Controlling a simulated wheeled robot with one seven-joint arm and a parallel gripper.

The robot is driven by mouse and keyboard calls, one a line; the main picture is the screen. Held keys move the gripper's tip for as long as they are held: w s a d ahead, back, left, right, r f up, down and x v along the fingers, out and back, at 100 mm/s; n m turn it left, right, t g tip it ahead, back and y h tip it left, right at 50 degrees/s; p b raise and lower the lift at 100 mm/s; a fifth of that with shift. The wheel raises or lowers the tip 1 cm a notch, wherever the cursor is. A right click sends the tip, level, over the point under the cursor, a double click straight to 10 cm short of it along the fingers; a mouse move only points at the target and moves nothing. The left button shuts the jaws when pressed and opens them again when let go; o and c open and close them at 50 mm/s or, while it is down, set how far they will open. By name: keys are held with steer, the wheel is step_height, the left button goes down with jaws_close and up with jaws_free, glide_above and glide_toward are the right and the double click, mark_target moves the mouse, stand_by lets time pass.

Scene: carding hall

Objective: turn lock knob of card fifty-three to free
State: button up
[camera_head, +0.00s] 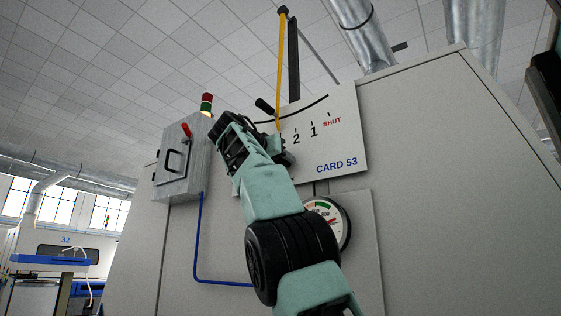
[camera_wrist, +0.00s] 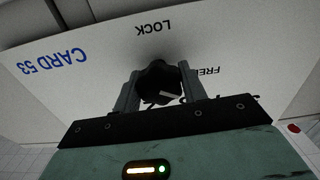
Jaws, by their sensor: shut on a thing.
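The white plate of card fifty-three (camera_head: 340,145), marked CARD 53, is on the machine's grey front in the head view. In the wrist view the plate (camera_wrist: 100,40) appears upside down, with the word LOCK beyond the knob and FREE to its right, partly covered. The dark lobed lock knob (camera_wrist: 157,78) sits between the two fingers of my gripper (camera_wrist: 158,90), which is shut on it. A small white mark shows near the knob's lower edge; I cannot tell clearly which word it points to. In the head view my arm hides most of the knob.
A yellow lever (camera_head: 281,70) rises over the plate's scale, which reads 2, 1, SHUT. A grey switch box (camera_head: 180,165) with a red handle and signal lamp stands left. A round gauge (camera_head: 328,222) sits below the plate, close behind my arm.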

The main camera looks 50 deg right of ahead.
steer(key=shift+f, duration=0.1)
steer(key=o, duration=1)
steer(key=shift+c, duration=0.2)
steer(key=shift+a, duration=0.1)
steer(key=s+a, duration=0.1)
steer(key=a, duration=1.6)
steer(key=shift+s, duration=0.15)
steer(key=shift+a, duration=0.1)
